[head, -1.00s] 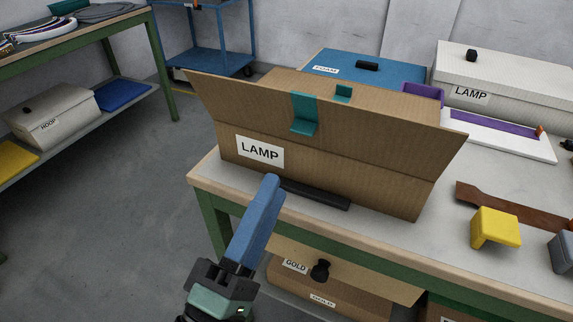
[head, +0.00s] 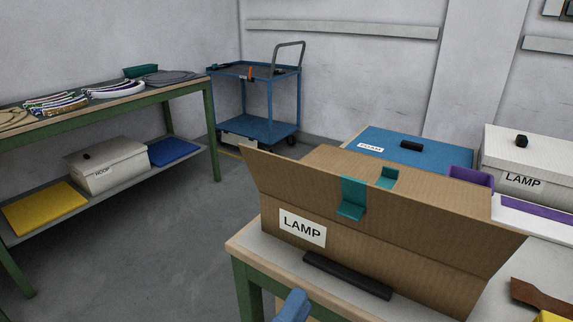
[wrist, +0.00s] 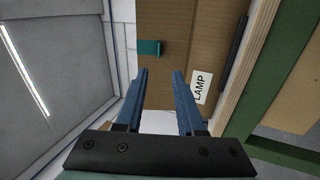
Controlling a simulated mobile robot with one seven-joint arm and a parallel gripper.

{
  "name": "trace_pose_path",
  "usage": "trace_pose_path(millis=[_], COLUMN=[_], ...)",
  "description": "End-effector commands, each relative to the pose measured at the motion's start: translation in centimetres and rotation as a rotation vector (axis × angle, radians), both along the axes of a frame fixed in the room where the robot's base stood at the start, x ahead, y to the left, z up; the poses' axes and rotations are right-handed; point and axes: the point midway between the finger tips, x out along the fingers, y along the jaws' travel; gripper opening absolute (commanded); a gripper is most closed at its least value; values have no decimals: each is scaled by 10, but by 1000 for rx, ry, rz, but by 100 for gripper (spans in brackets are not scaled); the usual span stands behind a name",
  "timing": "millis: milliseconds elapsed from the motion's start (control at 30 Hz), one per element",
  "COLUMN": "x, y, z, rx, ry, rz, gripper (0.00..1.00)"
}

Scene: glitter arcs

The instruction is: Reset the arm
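My gripper (wrist: 162,74) shows in the wrist view with two blue fingers held apart and nothing between them. The brown cardboard LAMP box (wrist: 168,85) lies beyond the fingertips there. In the head view only the blue tip of my gripper (head: 293,306) shows, at the bottom edge, in front of the table's near left corner. The rest of my arm is out of that view. I cannot tell the distance between fingers and box.
A black bar (head: 346,275) lies before the box. Behind stand a blue FOAM box (head: 440,153), a purple bin (head: 470,178) and a white LAMP box (head: 535,158). A green-framed bench (head: 125,103) and blue trolley (head: 270,130) stand left, with clear floor (head: 160,240) between.

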Motion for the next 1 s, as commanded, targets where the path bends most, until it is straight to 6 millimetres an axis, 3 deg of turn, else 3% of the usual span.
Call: trace_pose_path(millis=[167,267,500,733,933,1000], x=[31,51,75,53,3,9], y=[-16,-22,-20,-8,3,4], z=[27,54,144,249,328,356], rx=[255,443,830,1072,1173,1180], ry=[-102,-194,-441,-655,-774,-759], rz=[106,220,581,1009,1385,1363], gripper=[38,38,38,38,38,38])
